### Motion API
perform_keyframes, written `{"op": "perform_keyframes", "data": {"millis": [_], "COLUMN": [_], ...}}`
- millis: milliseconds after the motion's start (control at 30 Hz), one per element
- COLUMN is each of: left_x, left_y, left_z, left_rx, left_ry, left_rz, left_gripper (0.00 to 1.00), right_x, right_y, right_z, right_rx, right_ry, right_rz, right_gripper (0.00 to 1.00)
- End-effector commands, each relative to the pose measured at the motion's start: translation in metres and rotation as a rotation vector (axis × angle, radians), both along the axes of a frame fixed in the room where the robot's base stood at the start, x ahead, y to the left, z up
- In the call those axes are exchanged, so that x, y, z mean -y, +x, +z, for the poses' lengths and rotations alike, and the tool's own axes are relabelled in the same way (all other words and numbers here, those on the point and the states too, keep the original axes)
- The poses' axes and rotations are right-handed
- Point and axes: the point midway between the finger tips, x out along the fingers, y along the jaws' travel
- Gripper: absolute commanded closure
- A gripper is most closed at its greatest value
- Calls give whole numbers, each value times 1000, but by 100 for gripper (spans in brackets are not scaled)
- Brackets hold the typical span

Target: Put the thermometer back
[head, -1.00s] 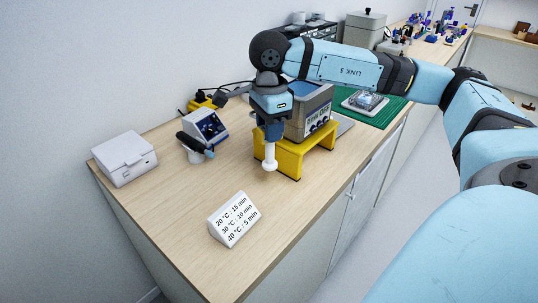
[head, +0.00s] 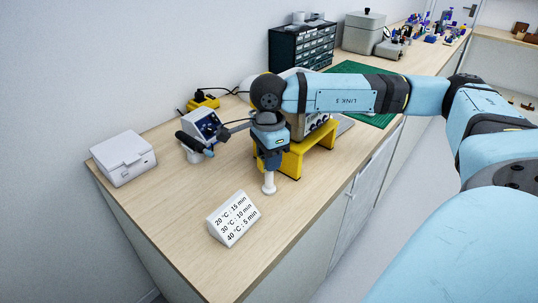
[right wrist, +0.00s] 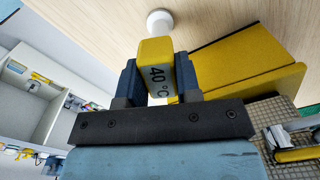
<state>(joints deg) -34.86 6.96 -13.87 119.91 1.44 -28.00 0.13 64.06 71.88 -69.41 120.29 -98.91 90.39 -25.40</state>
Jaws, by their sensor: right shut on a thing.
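My right gripper (head: 270,163) points down over the bench, in front of the yellow stand. It is shut on the thermometer, whose yellow body (right wrist: 155,65) reads "40 °C" between the fingers in the right wrist view. The thermometer's white lower part (head: 268,184) points down below the fingers and ends in a round white tip. I cannot tell whether the tip touches the bench top. My left gripper is not in view.
The yellow stand (head: 296,165) carries a box partly hidden by my arm. A white sign (head: 234,218) with times stands in front. A blue-screened device (head: 206,126), a dark-handled tool (head: 194,143) and a white case (head: 124,158) are left. The bench (head: 180,205) between is clear.

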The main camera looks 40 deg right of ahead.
Motion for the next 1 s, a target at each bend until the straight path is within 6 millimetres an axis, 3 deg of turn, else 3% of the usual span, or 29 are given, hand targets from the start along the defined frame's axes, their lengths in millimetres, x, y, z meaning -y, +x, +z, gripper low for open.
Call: {"op": "perform_keyframes", "data": {"millis": [33, 133, 533, 1000], "left_x": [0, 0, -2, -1], "left_y": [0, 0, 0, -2], "left_z": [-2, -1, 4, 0], "left_rx": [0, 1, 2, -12], "left_ry": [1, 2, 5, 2], "left_rz": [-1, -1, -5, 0], "left_gripper": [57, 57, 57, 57], "right_x": [0, 0, 0, -1], "right_y": [0, 0, 0, 1], "right_z": [-3, -1, 7, 100], "right_rx": [0, 0, 1, 2], "right_ry": [0, 0, 1, 0], "right_rz": [0, 0, 0, 1], "right_gripper": [66, 43, 43, 43]}}
